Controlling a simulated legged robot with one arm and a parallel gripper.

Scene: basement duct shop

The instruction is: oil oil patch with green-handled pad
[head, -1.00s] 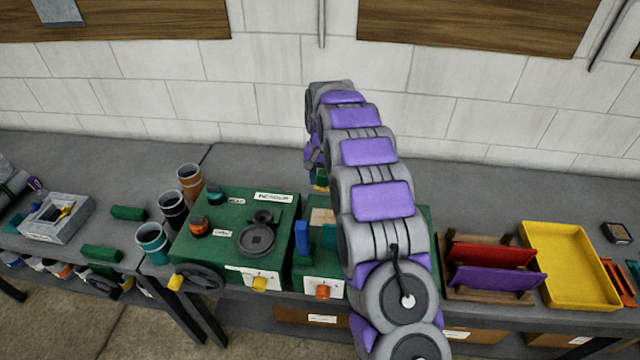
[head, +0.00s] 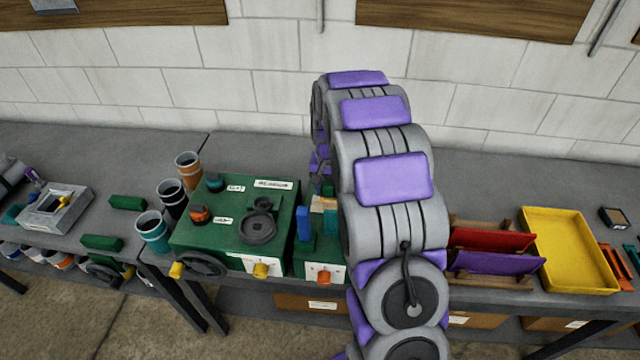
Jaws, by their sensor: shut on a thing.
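My gripper (head: 320,173) is small and partly hidden behind my own arm. It points down over the back of the right-hand green box (head: 302,262). It is shut on the green-handled pad (head: 328,189), of which only a bit of green shows below the fingers. A pale tan patch (head: 323,203) lies on top of that box, just below the pad. My arm covers the box's right part, so I cannot tell whether the pad touches the patch. I cannot make out which mark is the oil patch.
A larger green machine (head: 215,235) with knobs and a handwheel stands left of the box. A blue upright block (head: 303,224) stands on the box. Several cups stand at left. A rack with red and purple boards (head: 495,262) and a yellow tray (head: 568,255) are at right.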

